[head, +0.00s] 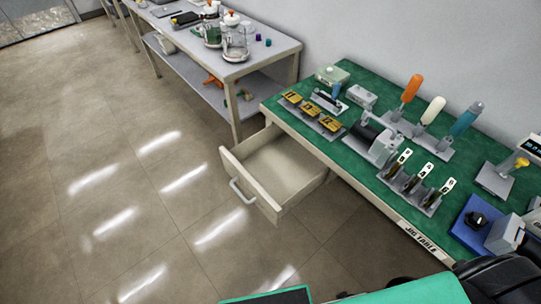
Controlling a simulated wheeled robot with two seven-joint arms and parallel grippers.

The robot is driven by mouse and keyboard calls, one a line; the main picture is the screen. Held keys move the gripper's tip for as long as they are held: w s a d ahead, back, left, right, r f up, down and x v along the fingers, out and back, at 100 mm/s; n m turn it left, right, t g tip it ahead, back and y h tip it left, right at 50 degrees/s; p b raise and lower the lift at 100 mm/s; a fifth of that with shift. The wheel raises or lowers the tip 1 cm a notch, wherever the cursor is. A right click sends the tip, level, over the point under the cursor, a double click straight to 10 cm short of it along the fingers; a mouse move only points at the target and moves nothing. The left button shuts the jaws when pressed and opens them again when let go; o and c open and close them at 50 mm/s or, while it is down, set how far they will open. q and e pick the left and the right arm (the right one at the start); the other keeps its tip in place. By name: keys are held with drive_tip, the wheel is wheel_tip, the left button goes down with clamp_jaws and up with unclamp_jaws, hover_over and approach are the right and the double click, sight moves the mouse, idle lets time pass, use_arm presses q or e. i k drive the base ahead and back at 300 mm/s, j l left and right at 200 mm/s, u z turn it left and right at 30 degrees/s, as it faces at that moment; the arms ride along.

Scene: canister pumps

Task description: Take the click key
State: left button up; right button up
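No object can be told for certain as the click key. On the green-topped jig table (350,100), a small yellow-headed piece (521,163) stands on a grey stand (494,181) at the right. Three slim pieces with white number tags (423,171) stand in a grey rack in the middle of the table. Three yellow numbered plates (311,112) sit on a grey holder at the left. Neither of my grippers can be made out; a black shape at the lower right corner may be part of my arm.
An open, empty-looking drawer (250,198) juts out from the jig table's left end. Orange (411,88), white (433,110) and blue (466,118) handled tools stand at the table's back. A second bench (270,57) holds glass canisters (234,40). The floor at left is clear.

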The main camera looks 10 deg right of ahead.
sight(465, 121)
drive_tip(key=z, duration=1.8)
drive_tip(key=k+j+u, duration=0.1)
drive_tip(key=u, duration=0.25)
drive_tip(key=j+u, duration=0.35)
drive_tip(key=k+j+u, duration=0.1)
drive_tip(key=u, duration=0.25)
